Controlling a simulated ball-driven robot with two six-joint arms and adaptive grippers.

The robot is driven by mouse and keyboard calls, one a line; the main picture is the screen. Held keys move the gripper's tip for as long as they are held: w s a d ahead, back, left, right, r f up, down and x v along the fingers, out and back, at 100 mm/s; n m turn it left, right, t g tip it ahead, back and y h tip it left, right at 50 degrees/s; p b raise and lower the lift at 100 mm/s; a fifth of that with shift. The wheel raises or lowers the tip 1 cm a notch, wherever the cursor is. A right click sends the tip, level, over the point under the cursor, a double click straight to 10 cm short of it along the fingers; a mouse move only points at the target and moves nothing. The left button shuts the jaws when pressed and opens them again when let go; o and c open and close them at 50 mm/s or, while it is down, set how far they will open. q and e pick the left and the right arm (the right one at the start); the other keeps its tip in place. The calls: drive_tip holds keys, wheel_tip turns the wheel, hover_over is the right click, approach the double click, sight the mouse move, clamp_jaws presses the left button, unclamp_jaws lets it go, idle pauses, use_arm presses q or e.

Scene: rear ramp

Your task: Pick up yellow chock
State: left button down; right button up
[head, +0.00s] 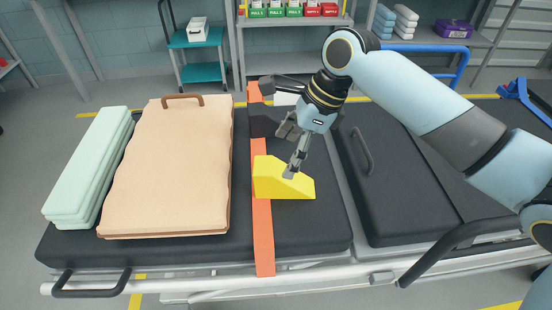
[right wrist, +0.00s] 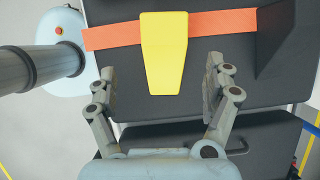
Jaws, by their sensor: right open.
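The yellow chock (head: 283,181) is a wedge on the black mattress in the head view, at the right part of the left pad. It lies partly over an orange strap (head: 263,220). In the right wrist view the chock (right wrist: 165,52) is between and ahead of the open fingers. My right gripper (head: 292,152) is open and empty, above the chock in the head view; one finger overlaps its upper edge in the picture. It shows open in the right wrist view (right wrist: 160,95) too. I cannot tell whether it touches the chock. My left gripper is not in view.
A tan padded board (head: 170,165) with a brown handle and a folded mint pad (head: 88,170) lie left of the chock. A dark block (right wrist: 285,50) stands near the strap in the right wrist view. Metal rails edge the stretcher's front. Shelves stand behind.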

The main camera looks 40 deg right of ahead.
sight(276, 167)
drive_tip(key=shift+w+f+b, duration=0.3)
drive_tip(key=shift+w+f, duration=0.3)
drive_tip(key=shift+f, duration=0.3)
drive_tip(key=x, duration=0.2)
drive_tip(key=shift+a+f+b, duration=0.25)
drive_tip(key=shift+b, duration=0.1)
drive_tip(key=shift+w+a+f, duration=0.1)
drive_tip(key=shift+f, duration=0.2)
drive_tip(key=shift+w+f, duration=0.1)
drive_tip(key=shift+f, duration=0.2)
drive_tip(key=x, duration=0.2)
drive_tip(key=b+x, duration=0.1)
drive_tip(key=x, duration=0.1)
drive_tip(key=shift+s, duration=0.2)
drive_tip(key=shift+w+a+f+b, duration=0.15)
drive_tip(key=shift+f+b, duration=0.2)
drive_tip(key=shift+f, duration=0.1)
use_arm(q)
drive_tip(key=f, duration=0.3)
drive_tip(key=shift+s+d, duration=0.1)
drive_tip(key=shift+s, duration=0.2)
use_arm(e)
drive_tip(key=c, duration=0.6)
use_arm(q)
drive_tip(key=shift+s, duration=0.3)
use_arm(e)
clamp_jaws()
